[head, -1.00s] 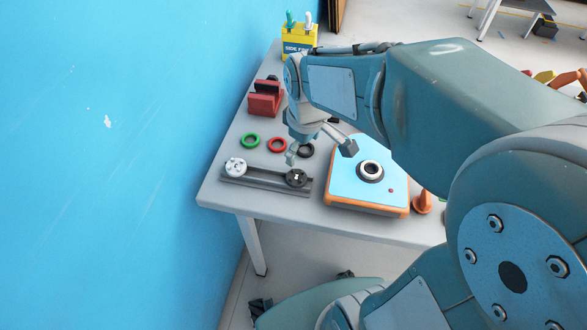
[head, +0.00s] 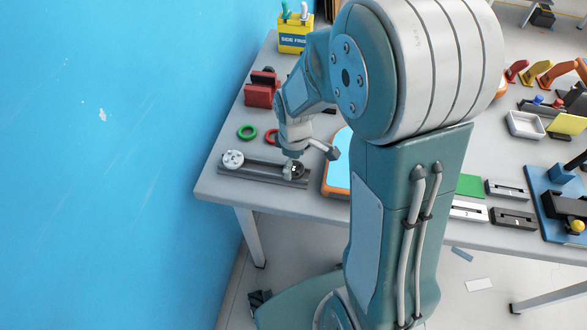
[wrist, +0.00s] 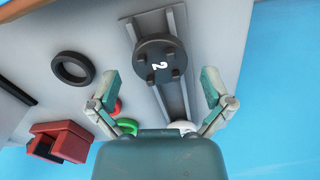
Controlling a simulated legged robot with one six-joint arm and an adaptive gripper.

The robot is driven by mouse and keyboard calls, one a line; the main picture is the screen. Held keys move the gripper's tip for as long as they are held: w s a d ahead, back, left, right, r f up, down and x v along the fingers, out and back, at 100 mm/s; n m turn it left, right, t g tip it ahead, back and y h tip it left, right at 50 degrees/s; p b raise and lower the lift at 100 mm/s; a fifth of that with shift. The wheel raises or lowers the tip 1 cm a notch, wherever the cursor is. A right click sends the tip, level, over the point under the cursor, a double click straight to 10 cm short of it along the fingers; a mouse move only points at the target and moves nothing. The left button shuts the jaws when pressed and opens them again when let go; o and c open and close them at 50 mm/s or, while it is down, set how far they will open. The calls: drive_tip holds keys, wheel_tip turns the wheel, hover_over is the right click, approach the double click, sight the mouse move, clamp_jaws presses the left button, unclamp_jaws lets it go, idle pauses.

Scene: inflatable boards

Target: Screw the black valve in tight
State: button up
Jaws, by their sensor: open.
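The black valve (wrist: 161,63) is a round knob with several pegs and a white "2" on top. It sits on a grey rail (head: 262,174), at the rail's right end in the head view, where my gripper partly covers it. A white valve (head: 232,159) sits at the rail's left end. My gripper (wrist: 160,88) is open and empty. Its fingers are spread to either side of the black valve's line in the wrist view, apart from it. Whether the fingers reach down to the valve's height is hard to tell.
A black ring (wrist: 72,68), a red ring (head: 271,136) and a green ring (head: 246,132) lie beside the rail. The blue and orange board (head: 337,177) is close on the right, mostly hidden by my arm. A red block (head: 262,92) stands farther back.

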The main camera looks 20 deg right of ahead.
wheel_tip(320, 180, down, 3)
drive_tip(key=shift+r, duration=0.15)
drive_tip(key=c, duration=1)
